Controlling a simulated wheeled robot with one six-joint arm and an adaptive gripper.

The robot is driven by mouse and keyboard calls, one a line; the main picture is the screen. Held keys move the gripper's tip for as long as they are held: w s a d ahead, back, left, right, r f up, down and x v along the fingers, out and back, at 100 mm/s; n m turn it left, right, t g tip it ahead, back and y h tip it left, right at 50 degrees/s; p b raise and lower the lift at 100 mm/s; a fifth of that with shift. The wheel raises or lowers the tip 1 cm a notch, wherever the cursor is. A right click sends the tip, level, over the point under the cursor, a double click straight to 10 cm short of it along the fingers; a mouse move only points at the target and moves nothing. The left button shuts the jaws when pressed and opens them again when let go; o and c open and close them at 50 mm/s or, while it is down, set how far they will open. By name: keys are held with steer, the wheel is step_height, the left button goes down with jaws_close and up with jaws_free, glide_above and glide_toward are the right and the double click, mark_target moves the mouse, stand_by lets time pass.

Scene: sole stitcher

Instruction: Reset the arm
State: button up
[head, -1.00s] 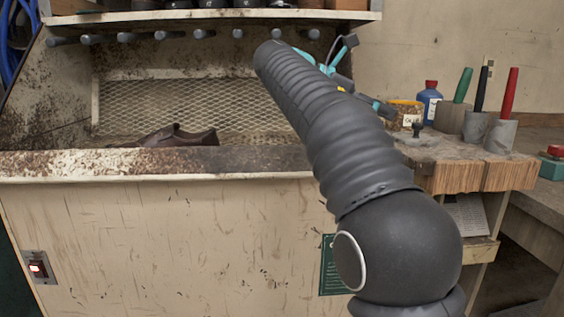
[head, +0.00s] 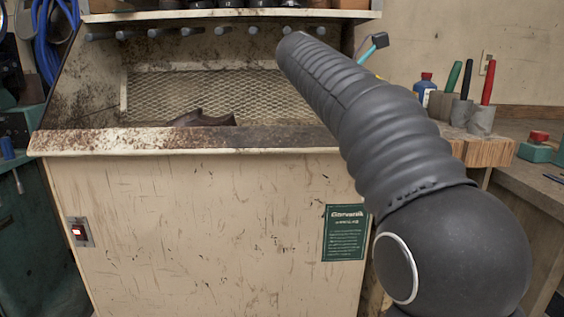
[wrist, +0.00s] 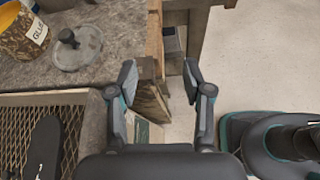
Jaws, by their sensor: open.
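My gripper (wrist: 160,85) is open and empty in the wrist view, its two fingers spread apart above the edge of the workbench and the floor. In the head view my arm reaches up and forward across the right half, and it hides most of the gripper; only a small dark and teal part shows past the arm at the upper right.
A brown shoe (head: 202,118) lies in the cabinet's mesh-backed bay. A glue tin (wrist: 22,35) and its grey lid (wrist: 77,48) stand on the bench in the wrist view. Floor (wrist: 265,65) is clear.

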steer(key=s+a+f+m+t+y, duration=0.2)
steer(key=s+f+m+y, duration=0.4)
steer(key=s+f+m, duration=0.3)
steer(key=s+a+f+m+t+y, duration=0.2)
steer(key=s+a+f+m+y, duration=0.2)
steer(key=s+f, duration=1.3)
step_height(320, 180, down, 6)
steer(key=m+y, duration=0.2)
steer(key=m, duration=0.2)
steer(key=shift+s+a+f+m+y, duration=0.25)
steer(key=shift+a+m+y, duration=0.05)
steer(key=shift+a+m, duration=0.1)
